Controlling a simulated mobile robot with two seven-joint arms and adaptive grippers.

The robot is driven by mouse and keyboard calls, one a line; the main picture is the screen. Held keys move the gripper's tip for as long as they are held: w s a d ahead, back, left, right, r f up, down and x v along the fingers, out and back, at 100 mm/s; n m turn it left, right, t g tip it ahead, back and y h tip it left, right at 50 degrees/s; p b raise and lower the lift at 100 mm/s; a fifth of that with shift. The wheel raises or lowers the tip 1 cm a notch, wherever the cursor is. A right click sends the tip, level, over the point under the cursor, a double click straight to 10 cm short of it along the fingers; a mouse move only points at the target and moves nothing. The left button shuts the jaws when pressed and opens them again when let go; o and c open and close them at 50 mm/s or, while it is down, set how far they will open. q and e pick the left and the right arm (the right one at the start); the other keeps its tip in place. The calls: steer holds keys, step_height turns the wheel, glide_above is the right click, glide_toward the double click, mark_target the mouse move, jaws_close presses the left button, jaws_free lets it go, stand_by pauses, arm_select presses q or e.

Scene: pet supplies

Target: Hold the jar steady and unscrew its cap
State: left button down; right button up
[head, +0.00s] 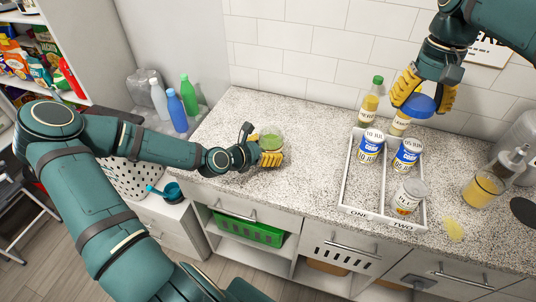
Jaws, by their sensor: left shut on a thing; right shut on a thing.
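A clear round jar (272,136) with green contents stands on the speckled counter, left of the tray, with no cap visible on its top. My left gripper (270,157) is shut on the jar from its left and front side, hiding part of its lower body. My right gripper (424,92) is at the upper right, well away from the jar.
A white divided tray (347,190), marked ONE and TWO, holds several labelled cans. A green-capped bottle (370,101) and a labelled container (400,123) stand behind it. Counter between jar and tray is clear.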

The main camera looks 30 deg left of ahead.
arm_select(q)
steer(key=shift+f, duration=0.95)
arm_select(e)
steer(key=shift+f, duration=0.35)
arm_select(q)
steer(key=shift+r, duration=0.1)
steer(key=shift+f, duration=0.2)
jaws_free()
steer(key=shift+r, duration=0.15)
steer(key=p+v, duration=0.3)
steer(key=v, duration=0.9)
arm_select(e)
step_height(320, 180, up, 4)
steer(key=shift+f, duration=0.25)
